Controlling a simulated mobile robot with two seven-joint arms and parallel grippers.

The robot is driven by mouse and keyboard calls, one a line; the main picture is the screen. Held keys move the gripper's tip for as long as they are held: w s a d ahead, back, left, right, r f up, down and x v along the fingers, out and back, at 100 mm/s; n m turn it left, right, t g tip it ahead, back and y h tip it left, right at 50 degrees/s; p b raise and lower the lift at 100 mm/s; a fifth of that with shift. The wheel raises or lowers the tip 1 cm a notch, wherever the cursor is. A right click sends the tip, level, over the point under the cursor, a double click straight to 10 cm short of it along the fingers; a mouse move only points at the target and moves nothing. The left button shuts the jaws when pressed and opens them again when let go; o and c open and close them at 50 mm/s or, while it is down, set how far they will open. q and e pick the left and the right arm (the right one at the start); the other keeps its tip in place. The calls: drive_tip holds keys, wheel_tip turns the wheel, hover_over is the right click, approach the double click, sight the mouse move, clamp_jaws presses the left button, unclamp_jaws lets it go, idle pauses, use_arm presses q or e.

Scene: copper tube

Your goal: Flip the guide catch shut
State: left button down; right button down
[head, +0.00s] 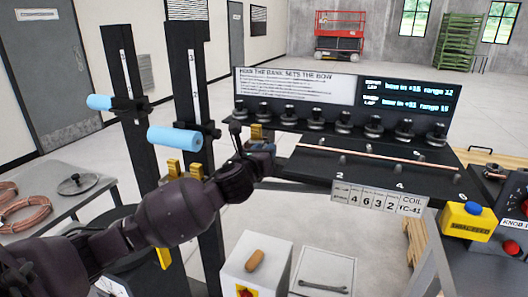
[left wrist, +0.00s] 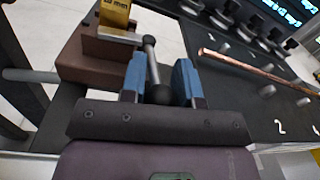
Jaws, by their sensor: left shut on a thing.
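My left gripper (head: 260,147) is at the left end of the black bench, and its blue fingers (left wrist: 160,80) are close on either side of a grey lever with a dark ball knob (left wrist: 158,94). I take this lever to be the guide catch. It slants from beside a brown block (left wrist: 92,55) toward my gripper. A yellow labelled piece (left wrist: 115,13) stands on the block and shows above the gripper in the head view (head: 256,131). The copper tube (head: 372,154) lies across the bench to the right, apart from the gripper. My right gripper is not in view.
A row of black knobs (head: 343,122) stands below the information panel (head: 295,85). Two dark posts with blue rollers (head: 174,140) stand left of the gripper. A yellow box with a blue button (head: 467,220) is at the right.

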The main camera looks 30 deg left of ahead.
use_arm(q)
drive_tip(key=shift+s+a+r+m+h+p, duration=0.1)
drive_tip(key=shift+a+r+m+h+p, duration=0.25)
drive_tip(key=shift+h+p, duration=0.35)
drive_tip(key=shift+f+m+h+p, duration=0.3)
drive_tip(key=shift+m+h+p, duration=0.2)
drive_tip(key=shift+m+h, duration=0.25)
drive_tip(key=c, duration=0.9)
unclamp_jaws()
drive_tip(key=shift+s+a, duration=0.1)
drive_tip(key=shift+o, duration=0.2)
drive_tip(key=s, duration=1)
drive_tip(key=shift+s+b, duration=0.35)
drive_tip(key=shift+s, duration=0.05)
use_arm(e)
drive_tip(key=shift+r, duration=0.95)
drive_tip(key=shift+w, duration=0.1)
